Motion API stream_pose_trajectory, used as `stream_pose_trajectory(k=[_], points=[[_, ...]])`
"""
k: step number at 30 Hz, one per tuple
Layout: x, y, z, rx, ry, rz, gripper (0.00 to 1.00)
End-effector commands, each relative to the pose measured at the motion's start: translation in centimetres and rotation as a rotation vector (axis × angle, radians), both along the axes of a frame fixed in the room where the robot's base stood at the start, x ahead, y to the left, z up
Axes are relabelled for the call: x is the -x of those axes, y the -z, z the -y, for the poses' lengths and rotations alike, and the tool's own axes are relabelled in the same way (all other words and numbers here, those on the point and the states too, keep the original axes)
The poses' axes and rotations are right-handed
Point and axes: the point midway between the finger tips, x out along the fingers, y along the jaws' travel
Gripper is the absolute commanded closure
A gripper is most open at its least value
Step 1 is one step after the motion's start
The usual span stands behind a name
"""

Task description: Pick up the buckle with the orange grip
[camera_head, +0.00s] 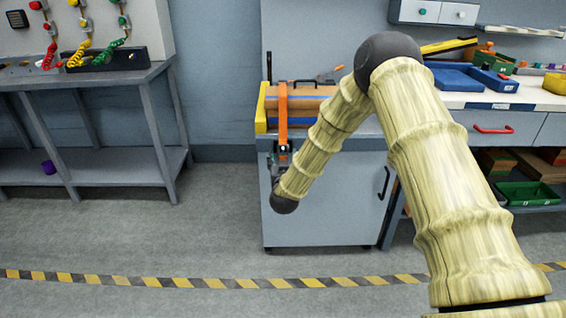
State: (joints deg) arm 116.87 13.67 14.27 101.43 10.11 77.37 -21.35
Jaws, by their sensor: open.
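An orange strap (283,112) runs down over the front edge of the grey cabinet (325,215). Small dark metal parts, which may be the buckle, show at its lower end, but the orange grip cannot be made out clearly. My gripper (279,158) is at the lower end of the strap, in front of the cabinet's upper left. It is open and small in view, partly hidden by my bamboo-patterned forearm. I cannot tell whether it touches the buckle.
The cabinet top carries a brown load with a yellow edge piece (261,108). A workbench with blue trays (455,78) stands at the right. A grey table (85,77) with coiled hoses above stands at the left. The floor before the striped line (190,283) is clear.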

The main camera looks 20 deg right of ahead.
Motion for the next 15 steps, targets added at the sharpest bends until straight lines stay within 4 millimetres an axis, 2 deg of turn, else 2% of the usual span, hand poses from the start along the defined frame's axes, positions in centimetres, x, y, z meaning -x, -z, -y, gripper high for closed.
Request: stream_pose_trajectory(k=[3,11,15], points=[[-0.85,0.02,0.28,0.0,0.001,0.0,0.36],[-1.05,-0.05,0.32,0.001,0.0,0.0,0.36],[-1.04,-0.05,0.32,0.001,0.0,0.0,0.59]])
